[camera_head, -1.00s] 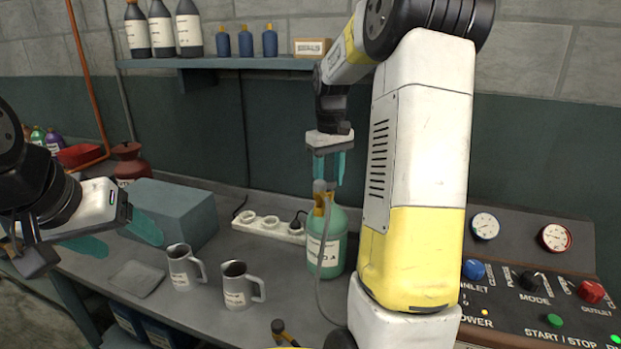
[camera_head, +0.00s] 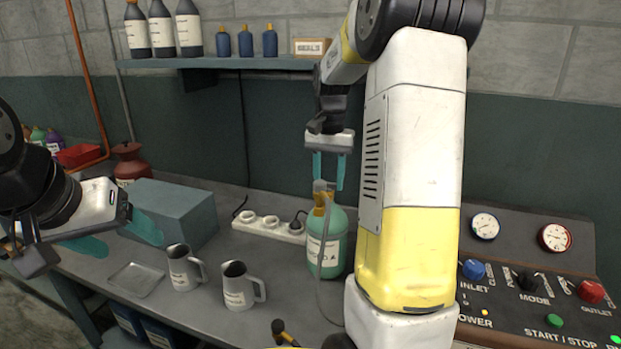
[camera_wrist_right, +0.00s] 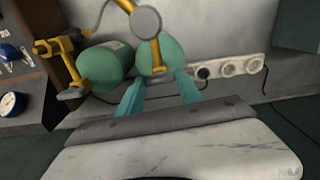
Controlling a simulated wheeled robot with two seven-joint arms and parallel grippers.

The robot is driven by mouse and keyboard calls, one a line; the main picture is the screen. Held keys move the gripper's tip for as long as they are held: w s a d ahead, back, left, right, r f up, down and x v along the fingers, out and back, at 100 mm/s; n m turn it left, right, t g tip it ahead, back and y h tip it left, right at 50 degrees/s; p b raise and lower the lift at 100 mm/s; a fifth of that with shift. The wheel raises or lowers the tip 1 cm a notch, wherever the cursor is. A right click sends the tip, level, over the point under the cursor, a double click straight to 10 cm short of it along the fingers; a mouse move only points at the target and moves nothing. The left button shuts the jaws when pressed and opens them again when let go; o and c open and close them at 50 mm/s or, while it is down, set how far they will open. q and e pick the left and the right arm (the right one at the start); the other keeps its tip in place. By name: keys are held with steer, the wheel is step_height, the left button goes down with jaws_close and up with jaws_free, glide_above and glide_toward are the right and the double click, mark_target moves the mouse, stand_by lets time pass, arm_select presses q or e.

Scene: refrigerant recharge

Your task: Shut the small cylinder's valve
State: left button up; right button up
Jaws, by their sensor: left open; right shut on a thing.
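The small green cylinder (camera_head: 325,258) stands upright on the bench, with a white label and a yellow and grey valve (camera_head: 321,198) on top. My right gripper (camera_head: 328,188) points down from above and is shut on the valve's top, one teal finger on each side. In the right wrist view, a yellow valve part (camera_wrist_right: 155,58) lies between the fingertips (camera_wrist_right: 157,80), over a green cylinder. The exact contact is partly hidden. My left gripper (camera_head: 115,238) is open and empty at the left, above the bench by a blue-grey box.
A grey hose (camera_head: 318,285) hangs beside the cylinder. A power strip (camera_head: 268,226), two metal jugs (camera_head: 238,287), the blue-grey box (camera_head: 175,205) and a shallow tray (camera_head: 138,280) are to the left. A control panel (camera_head: 540,280) is at right. The wrist view shows another green cylinder (camera_wrist_right: 104,66).

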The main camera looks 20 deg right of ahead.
mark_target(328, 183)
steer(key=shift+m, duration=0.4)
steer(key=o, duration=1.4)
steer(key=shift+r, duration=0.1)
step_height(328, 183, up, 8)
steer(key=shift+f, duration=0.25)
steer(key=shift+r, duration=0.1)
